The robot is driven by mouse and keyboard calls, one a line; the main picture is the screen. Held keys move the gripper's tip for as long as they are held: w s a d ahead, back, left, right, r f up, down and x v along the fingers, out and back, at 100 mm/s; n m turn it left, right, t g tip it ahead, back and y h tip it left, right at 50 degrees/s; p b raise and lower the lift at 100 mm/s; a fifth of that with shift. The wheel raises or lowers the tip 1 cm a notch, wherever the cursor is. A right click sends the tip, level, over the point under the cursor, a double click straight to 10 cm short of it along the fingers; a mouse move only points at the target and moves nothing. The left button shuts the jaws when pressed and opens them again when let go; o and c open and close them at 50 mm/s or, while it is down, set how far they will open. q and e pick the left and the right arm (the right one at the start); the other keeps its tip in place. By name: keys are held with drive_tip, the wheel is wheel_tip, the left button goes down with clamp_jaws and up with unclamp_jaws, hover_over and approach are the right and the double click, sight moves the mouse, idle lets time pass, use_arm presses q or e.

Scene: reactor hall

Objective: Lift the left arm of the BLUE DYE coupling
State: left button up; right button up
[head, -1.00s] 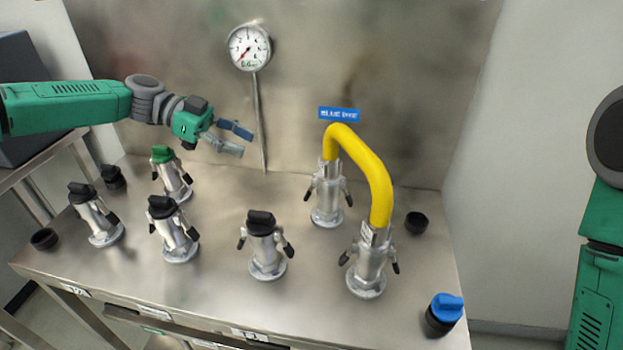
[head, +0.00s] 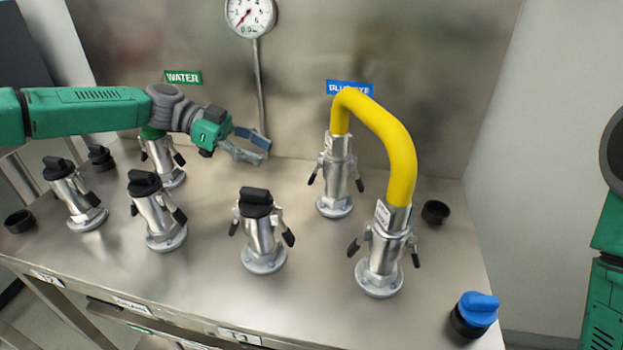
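The BLUE DYE coupling (head: 337,180) is a silver fitting below the blue label (head: 349,88) at the back of the bench. Its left arm (head: 314,174) hangs down beside the body with a black tip. One end of a yellow curved hose (head: 382,130) sits on this coupling. My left gripper (head: 266,153) is left of the coupling, above the bench, apart from it and empty. Its two fingers are spread and point right. My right gripper is out of view.
The hose's other end sits on a front coupling (head: 382,258). Several black-capped couplings (head: 262,235) stand to the left, with a green-capped one under the WATER label (head: 183,77). A blue cap (head: 475,312) is front right. A gauge (head: 250,14) hangs behind.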

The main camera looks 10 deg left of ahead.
sight(312, 176)
use_arm(q)
drive_tip(key=x, duration=1.2)
clamp_jaws()
